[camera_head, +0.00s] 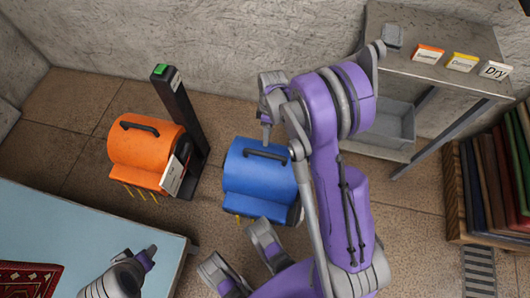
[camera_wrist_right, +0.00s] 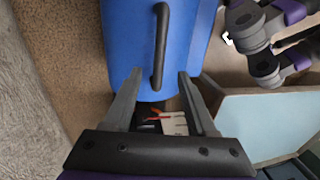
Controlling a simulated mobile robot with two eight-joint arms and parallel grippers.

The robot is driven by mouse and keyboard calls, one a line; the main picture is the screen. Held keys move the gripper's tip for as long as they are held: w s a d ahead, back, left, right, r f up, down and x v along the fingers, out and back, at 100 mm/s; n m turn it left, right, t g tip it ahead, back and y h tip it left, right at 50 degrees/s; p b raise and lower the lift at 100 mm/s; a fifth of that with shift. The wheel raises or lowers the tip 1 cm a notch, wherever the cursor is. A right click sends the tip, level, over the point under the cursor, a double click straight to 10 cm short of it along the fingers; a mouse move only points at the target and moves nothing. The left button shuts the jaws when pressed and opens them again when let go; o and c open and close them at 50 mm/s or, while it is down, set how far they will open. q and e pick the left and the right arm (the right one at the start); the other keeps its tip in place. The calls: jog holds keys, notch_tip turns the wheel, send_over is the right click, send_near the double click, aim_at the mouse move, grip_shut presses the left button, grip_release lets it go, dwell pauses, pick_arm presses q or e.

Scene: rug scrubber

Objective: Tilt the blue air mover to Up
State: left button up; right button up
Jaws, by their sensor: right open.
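The blue air mover (camera_head: 258,182) stands on the tiled floor near the middle of the head view. Its dark handle (camera_head: 266,153) lies across its top. It fills the top middle of the right wrist view (camera_wrist_right: 185,60), where its handle (camera_wrist_right: 161,45) shows end-on to my jaws. My right gripper (camera_wrist_right: 160,75) is open and empty, its fingers on either side of the handle's near end. I cannot tell whether they touch the mover. The mover's right side is partly hidden, and its tilt setting is not readable. My left arm (camera_head: 125,275) shows at the bottom left; its jaws are unclear.
An orange air mover (camera_head: 145,150) stands left, beside a dark post (camera_head: 180,115) with a green top. A pale blue table (camera_head: 80,215) edges the lower left. A grey shelf (camera_head: 430,72) with labelled cards stands back right. Rolled rugs (camera_head: 500,175) are at the right.

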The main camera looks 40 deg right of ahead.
aim_at(266, 153)
jog(key=f, duration=0.3)
jog(key=s+a+f+b, duration=0.1)
jog(key=f, duration=0.2)
jog(key=f+b, duration=0.1)
jog(key=f, duration=0.3)
jog(key=shift+s+a, duration=0.15)
jog(key=shift+a, duration=0.1)
jog(key=shift+c, duration=0.4)
grip_shut()
dwell(0.6)
